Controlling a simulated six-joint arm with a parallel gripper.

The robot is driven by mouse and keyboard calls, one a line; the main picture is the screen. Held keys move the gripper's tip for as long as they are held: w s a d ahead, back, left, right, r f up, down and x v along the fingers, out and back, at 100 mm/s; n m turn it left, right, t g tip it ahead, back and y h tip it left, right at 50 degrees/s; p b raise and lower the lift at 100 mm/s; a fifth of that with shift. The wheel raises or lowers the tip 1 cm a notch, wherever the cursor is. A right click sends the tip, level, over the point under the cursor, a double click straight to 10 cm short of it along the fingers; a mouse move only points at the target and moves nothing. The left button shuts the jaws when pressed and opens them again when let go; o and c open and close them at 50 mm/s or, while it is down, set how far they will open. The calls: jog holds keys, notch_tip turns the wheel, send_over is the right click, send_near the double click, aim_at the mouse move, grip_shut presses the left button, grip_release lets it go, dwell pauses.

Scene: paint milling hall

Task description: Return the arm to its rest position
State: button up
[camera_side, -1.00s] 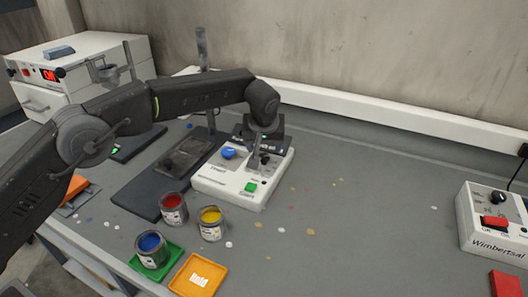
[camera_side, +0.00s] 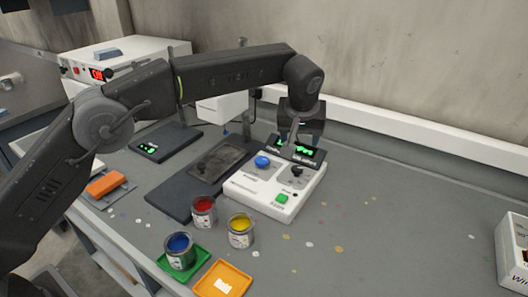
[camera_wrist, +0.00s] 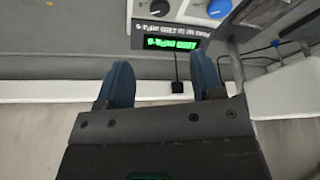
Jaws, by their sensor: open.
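My gripper (camera_side: 299,134) is open and empty, fingers pointing down, raised at the back of a white control box near the green-lit display (camera_side: 305,152). In the wrist view its two dark blue fingers (camera_wrist: 162,78) stand apart with nothing between them. The control box (camera_side: 246,189) has a blue knob (camera_side: 262,162), a black knob (camera_side: 297,171) and a green button (camera_side: 282,198). The arm reaches out over the bench from the left.
Paint cans, red (camera_side: 203,212), yellow (camera_side: 240,233) and blue (camera_side: 180,251), stand in front. A dark plate (camera_side: 168,198) lies left of the box. A white wall ledge (camera_side: 420,158) runs behind. The bench between the control box and the right-hand white box (camera_side: 513,250) is mostly clear.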

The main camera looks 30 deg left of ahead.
jog(key=s+a+r+m+h, duration=0.1)
jog(key=s+a+r, duration=0.5)
jog(key=s+a, duration=0.15)
jog(key=s+a+r+m, duration=0.1)
jog(key=s+a+r, duration=0.45)
jog(key=s, duration=0.35)
jog(key=s+a+f+m, duration=0.1)
jog(key=s+a+f, duration=0.2)
jog(key=s, duration=0.7)
jog(key=s+a+f+m+t, duration=0.1)
jog(key=s+a+f, duration=0.2)
jog(key=s, duration=0.7)
jog(key=shift+s+f+m+t+h, duration=0.3)
jog(key=shift+s+f+h, duration=0.1)
jog(key=shift+f, duration=0.55)
